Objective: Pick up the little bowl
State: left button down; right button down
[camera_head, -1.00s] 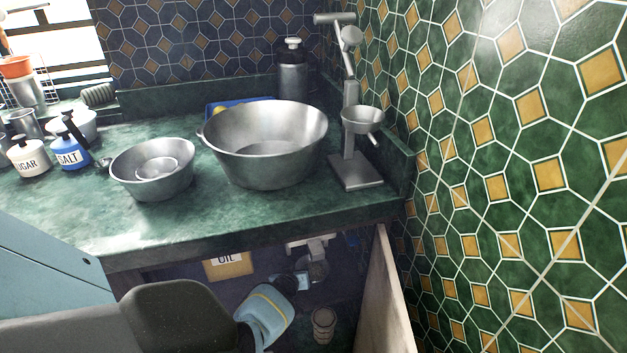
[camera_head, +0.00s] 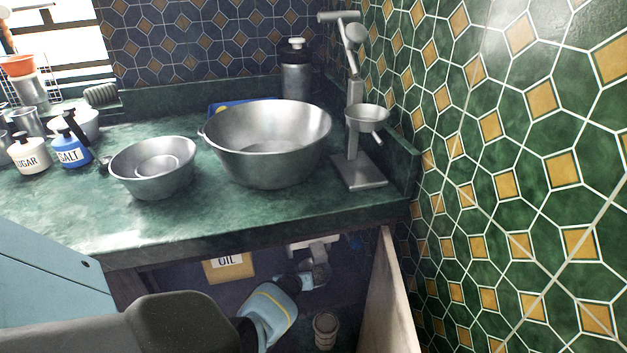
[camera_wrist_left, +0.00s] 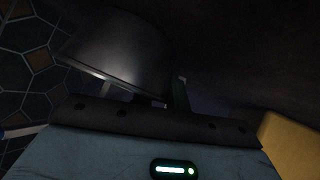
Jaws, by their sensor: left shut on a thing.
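My left gripper (camera_head: 302,281) reaches in under the counter from the lower left. It is shut on a small grey metal bowl (camera_head: 320,272), which is dark and partly hidden in the head view. In the left wrist view the bowl (camera_wrist_left: 125,45) shows large and dim, its rim by the fingers (camera_wrist_left: 148,94). I cannot tell whether it touches anything else. A second small bowl (camera_head: 157,166) sits inside a medium metal bowl (camera_head: 125,186) on the counter. My right gripper is not in view.
The green counter (camera_head: 230,220) overhangs my left gripper. A yellow oil box (camera_head: 229,268) stands behind it and a cup-like vessel (camera_head: 325,330) below. An upright panel (camera_head: 390,300) closes the right side. A large basin (camera_head: 268,165) and a metal stand (camera_head: 358,172) are above.

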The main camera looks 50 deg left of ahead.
pick_arm(q)
jog(key=shift+f, duration=0.1)
jog(key=shift+r+p, duration=0.5)
jog(key=shift+r, duration=0.05)
jog(key=r+p, duration=0.3)
jog(key=shift+s+d, duration=0.35)
jog(key=s+d+r+p, duration=0.1)
jog(key=s+d+p, duration=0.5)
jog(key=s, duration=0.6)
jog(key=shift+s+d, duration=0.2)
jog(key=shift+d, duration=1.05)
